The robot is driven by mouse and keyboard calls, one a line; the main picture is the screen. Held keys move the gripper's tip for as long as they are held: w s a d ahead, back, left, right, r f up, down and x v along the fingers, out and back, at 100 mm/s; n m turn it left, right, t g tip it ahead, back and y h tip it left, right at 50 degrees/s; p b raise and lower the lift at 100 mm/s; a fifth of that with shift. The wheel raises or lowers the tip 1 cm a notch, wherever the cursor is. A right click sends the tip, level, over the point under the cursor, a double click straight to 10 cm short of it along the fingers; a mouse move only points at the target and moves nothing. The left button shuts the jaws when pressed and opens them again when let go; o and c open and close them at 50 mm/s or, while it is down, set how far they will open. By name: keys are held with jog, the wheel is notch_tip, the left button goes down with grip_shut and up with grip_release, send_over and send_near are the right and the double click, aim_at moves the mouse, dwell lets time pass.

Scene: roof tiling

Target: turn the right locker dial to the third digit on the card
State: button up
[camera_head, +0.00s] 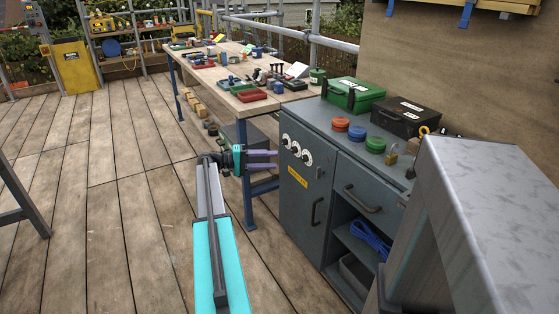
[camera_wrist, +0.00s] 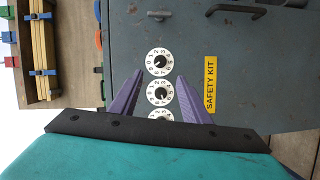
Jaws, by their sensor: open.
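The grey locker (camera_head: 330,200) has a row of three white dials with black knobs on its front. The right dial (camera_head: 307,159) is the nearest one in the head view; in the wrist view, turned sideways, it is the topmost dial (camera_wrist: 159,62). The middle dial (camera_wrist: 160,94) shows between the fingers, and the left dial (camera_wrist: 160,114) is partly hidden by my gripper's body. My gripper (camera_head: 276,159) is open and empty, its purple fingers pointing at the locker front, apart from the right dial. No card with readable digits shows.
A yellow safety kit label (camera_head: 297,177) is below the dials. Red, blue and green round pieces (camera_head: 357,133), a green case (camera_head: 352,95) and a dark case (camera_head: 405,116) stand on the locker top.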

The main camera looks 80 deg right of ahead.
jog(key=shift+v, duration=1)
